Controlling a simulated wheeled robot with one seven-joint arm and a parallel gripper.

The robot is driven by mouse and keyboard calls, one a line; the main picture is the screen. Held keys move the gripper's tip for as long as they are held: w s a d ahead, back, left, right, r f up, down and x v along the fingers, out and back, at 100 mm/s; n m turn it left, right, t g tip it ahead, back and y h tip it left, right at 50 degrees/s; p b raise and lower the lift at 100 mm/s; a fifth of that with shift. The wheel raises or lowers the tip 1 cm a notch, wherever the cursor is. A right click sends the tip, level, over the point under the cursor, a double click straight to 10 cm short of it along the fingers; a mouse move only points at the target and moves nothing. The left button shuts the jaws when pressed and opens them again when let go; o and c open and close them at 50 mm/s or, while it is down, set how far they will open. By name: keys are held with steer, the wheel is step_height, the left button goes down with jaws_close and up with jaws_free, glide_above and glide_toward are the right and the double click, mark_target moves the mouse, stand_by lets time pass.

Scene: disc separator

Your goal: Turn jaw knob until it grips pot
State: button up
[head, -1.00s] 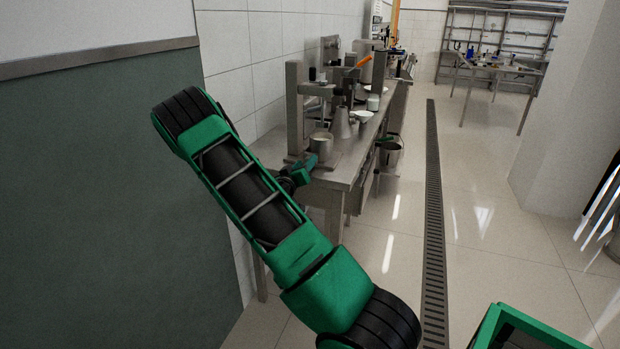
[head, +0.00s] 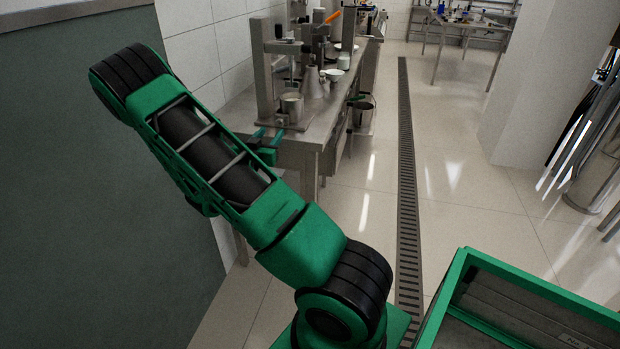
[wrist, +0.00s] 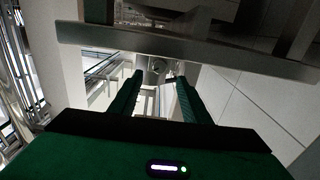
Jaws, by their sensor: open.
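A metal pot (head: 292,108) stands upright on the near end of the steel bench (head: 318,128), beside an upright metal post (head: 263,75). My green gripper (head: 264,137) is at the near end of the bench, below and in front of the pot, with its fingers apart. In the wrist view my gripper (wrist: 158,82) is open and empty. A small round metal part (wrist: 158,65) shows just beyond and between the fingertips; it may be the jaw knob, but I cannot be sure. The jaw itself is not clear in either view, and contact cannot be told.
A metal cone (head: 312,82), a white bowl (head: 343,62) and other equipment stand farther along the bench. A metal bucket (head: 363,113) is at its right side. A grey-green wall panel (head: 90,200) is close on the left. The floor right of the bench is open around a drain grate (head: 408,180).

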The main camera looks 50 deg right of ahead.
mark_target(278, 124)
steer(key=v, duration=0.4)
steer(key=w+d+n, duration=0.1)
steer(key=d, duration=0.2)
steer(key=w+d+n, duration=0.1)
steer(key=d+n, duration=0.1)
steer(key=d, duration=0.1)
steer(key=w+d+n, duration=0.1)
steer(key=w+d, duration=0.1)
steer(key=d, duration=0.1)
steer(key=shift+d+n, duration=0.25)
steer(key=shift+n, duration=0.15)
steer(key=shift+w+d, duration=0.1)
steer(key=shift+d, duration=0.2)
steer(key=m, duration=0.8)
steer(key=shift+m, duration=0.4)
steer(key=shift+a+f, duration=0.1)
steer(key=shift+a, duration=0.3)
steer(key=v, duration=1)
steer(key=s+d+m+g+y, duration=0.25)
steer(key=s+g, duration=0.45)
steer(key=s, duration=0.7)
steer(key=s+a+n+g+y, duration=0.1)
steer(key=s+a+n+y, duration=0.3)
steer(key=s+a+y, duration=0.4)
steer(key=shift+s+a, duration=0.3)
steer(key=shift+s, duration=0.75)
